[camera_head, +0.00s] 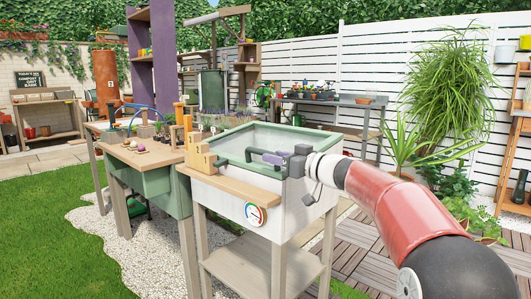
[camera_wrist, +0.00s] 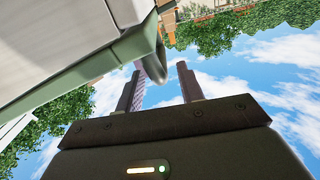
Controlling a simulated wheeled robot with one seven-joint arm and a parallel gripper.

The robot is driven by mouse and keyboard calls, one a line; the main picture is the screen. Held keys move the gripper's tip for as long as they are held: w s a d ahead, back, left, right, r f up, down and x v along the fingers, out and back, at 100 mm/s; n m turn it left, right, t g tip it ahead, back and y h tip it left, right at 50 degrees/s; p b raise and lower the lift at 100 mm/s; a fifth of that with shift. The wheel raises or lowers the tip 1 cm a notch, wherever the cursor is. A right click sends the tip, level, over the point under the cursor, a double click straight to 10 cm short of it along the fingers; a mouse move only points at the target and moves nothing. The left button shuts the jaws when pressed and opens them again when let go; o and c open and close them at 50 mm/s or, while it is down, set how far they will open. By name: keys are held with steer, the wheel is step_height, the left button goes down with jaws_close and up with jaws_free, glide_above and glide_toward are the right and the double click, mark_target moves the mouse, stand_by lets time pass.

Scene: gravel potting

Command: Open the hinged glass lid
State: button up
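The hinged glass lid (camera_head: 300,138) lies shut on a white box on legs, its clear pane set in a green frame. A dark green bar handle (camera_head: 232,163) runs along its front edge. My gripper (camera_head: 268,157) reaches in from the right, at the right part of this handle. In the wrist view my gripper (camera_wrist: 160,88) has its two fingers apart. The green lid frame (camera_wrist: 90,66) shows upside down, with a rounded green handle end (camera_wrist: 159,60) close beyond the fingertips. Whether a finger touches the handle cannot be told.
The white box (camera_head: 230,205) has a wooden front ledge (camera_head: 232,186) and a round dial (camera_head: 255,214). Wooden blocks (camera_head: 199,152) stand at its left corner. A green potting bench (camera_head: 150,180) adjoins on the left. Open air lies above the lid.

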steer(key=p+x, duration=0.1)
steer(key=x, duration=0.4)
steer(key=shift+s, duration=0.1)
jaws_close()
